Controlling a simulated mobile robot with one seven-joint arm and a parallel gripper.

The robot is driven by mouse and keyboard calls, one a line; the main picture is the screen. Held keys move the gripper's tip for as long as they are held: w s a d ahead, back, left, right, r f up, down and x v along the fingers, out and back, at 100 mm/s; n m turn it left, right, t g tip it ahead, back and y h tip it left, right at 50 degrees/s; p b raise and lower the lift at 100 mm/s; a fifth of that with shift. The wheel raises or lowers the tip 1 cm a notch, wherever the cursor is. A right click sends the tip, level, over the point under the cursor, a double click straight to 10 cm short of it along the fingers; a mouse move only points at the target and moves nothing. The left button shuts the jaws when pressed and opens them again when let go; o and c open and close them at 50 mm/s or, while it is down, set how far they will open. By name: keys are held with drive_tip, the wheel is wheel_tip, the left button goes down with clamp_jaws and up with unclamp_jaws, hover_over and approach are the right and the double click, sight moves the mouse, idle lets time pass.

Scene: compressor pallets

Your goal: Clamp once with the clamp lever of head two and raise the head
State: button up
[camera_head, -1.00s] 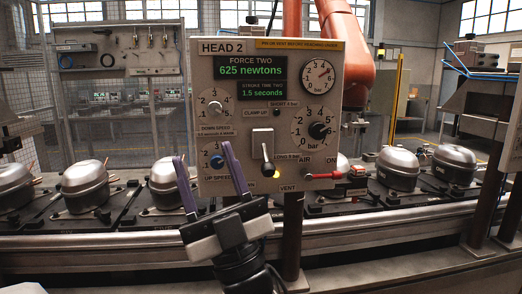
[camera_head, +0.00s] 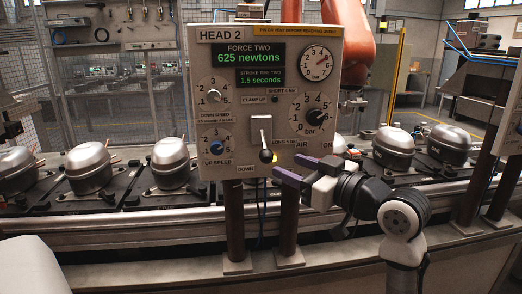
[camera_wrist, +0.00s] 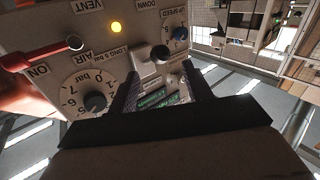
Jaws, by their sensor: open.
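The head two panel (camera_head: 225,105) stands upright at the centre of the head view. Its clamp lever (camera_head: 266,143) has a black ball and hangs low on a pale plate, near the DOWN mark. My gripper (camera_head: 285,165) is open and empty at the panel's lower right. Its purple fingers point left toward the lever ball, just below and right of it. In the wrist view the panel is upside down. The ball (camera_wrist: 160,52) shows between and beyond the dark fingers (camera_wrist: 163,72); I see no contact. The lit yellow lamp (camera_wrist: 115,27) is partly hidden in the head view.
A red air handle (camera_wrist: 40,50) sticks out beside the panel knobs (camera_wrist: 96,102). The display reads 625 newtons and 1.5 seconds. Several compressors, one here (camera_head: 170,163), sit on the conveyor (camera_head: 110,224) behind the posts. An orange robot arm (camera_head: 352,35) stands behind the panel.

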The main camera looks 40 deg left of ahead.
sight(261, 154)
drive_tip(key=a, duration=0.3)
drive_tip(key=a+p, duration=0.1)
drive_tip(key=a, duration=0.2)
drive_tip(key=w+a+p, duration=0.1)
drive_tip(key=a, duration=0.2)
drive_tip(key=shift+a, duration=0.4)
clamp_jaws()
